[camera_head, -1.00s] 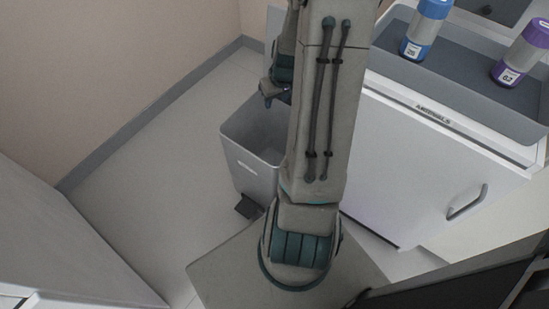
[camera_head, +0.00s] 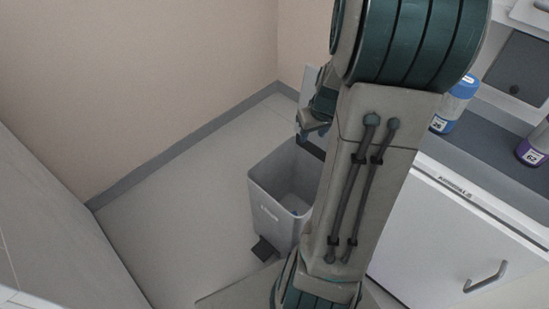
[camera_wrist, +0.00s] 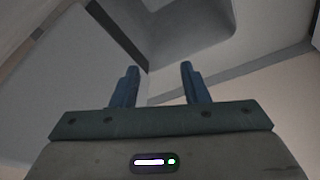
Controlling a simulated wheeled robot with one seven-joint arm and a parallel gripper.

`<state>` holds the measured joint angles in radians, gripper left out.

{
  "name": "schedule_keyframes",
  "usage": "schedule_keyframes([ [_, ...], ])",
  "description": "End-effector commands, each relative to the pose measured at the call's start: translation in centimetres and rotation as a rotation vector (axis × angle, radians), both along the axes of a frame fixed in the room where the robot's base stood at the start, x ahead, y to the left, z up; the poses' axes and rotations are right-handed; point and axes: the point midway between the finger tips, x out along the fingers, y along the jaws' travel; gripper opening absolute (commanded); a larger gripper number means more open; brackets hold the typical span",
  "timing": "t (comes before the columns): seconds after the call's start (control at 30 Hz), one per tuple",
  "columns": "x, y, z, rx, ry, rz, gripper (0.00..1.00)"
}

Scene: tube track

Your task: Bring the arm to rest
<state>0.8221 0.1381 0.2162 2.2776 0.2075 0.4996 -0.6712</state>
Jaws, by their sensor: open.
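My gripper shows in the wrist view (camera_wrist: 157,88) with its two blue fingers spread apart and nothing between them. In the head view my gripper (camera_head: 303,137) is partly hidden behind my arm, just above the grey bin's far side. My arm is raised and bent, and it covers the middle right of the head view.
A grey pedal bin (camera_head: 262,205) stands on the floor against my arm's left side in the picture. A blue-capped tube (camera_head: 455,103) and a purple-capped tube (camera_head: 535,148) stand on the grey tray at right, above a white cabinet (camera_head: 440,235). Open floor (camera_head: 180,215) lies left.

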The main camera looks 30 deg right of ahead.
Motion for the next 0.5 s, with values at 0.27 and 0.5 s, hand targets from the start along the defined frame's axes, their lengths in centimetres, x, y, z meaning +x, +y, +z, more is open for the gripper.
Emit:
schedule_keyframes([
  [0.27,0.1,0.7,1.3,-0.001,0.001,0.006,0.41],
  [0.5,-0.3,5.7,9.9,-0.011,0.013,0.039,0.41],
])
